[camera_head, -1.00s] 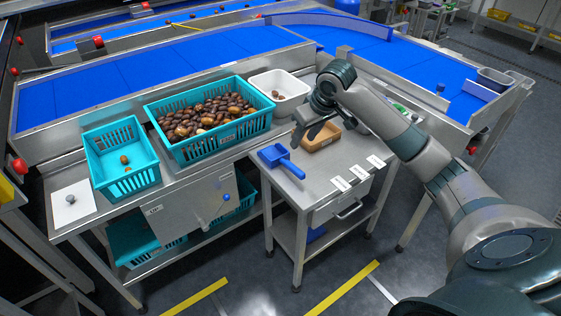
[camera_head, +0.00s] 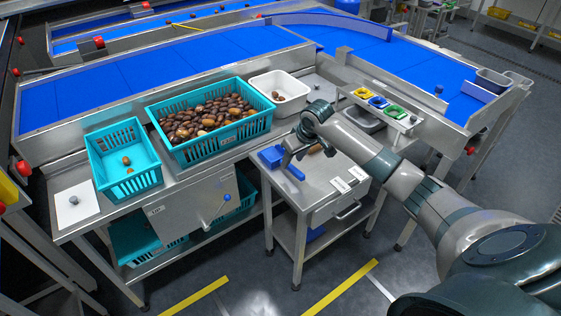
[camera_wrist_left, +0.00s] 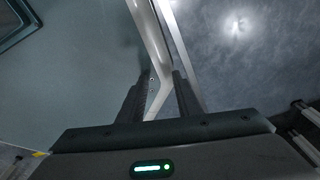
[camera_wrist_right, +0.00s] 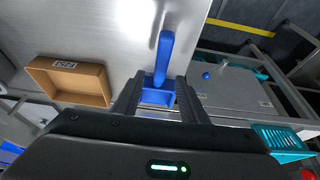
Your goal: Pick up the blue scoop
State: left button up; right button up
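The blue scoop (camera_head: 270,155) lies on the small steel table (camera_head: 318,190), its handle pointing toward the front right. My right gripper (camera_head: 291,158) is over the scoop and hides part of it. In the right wrist view the scoop's handle (camera_wrist_right: 164,52) extends beyond the fingertips, and its bowl shows between the two fingers.
A brown box (camera_wrist_right: 70,82) lies beside the scoop, mostly hidden in the head view. A teal crate of dates (camera_head: 240,131), a smaller teal crate (camera_head: 146,182) and a white bin (camera_head: 290,83) stand behind and left. White labels (camera_head: 340,185) lie on the table's front edge.

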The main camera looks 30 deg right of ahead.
aim_at(290, 165)
jog(key=shift+f, duration=0.1)
dwell(0.3)
jog(key=shift+p+x, duration=0.75)
jog(key=shift+x, duration=1.85)
grip_shut()
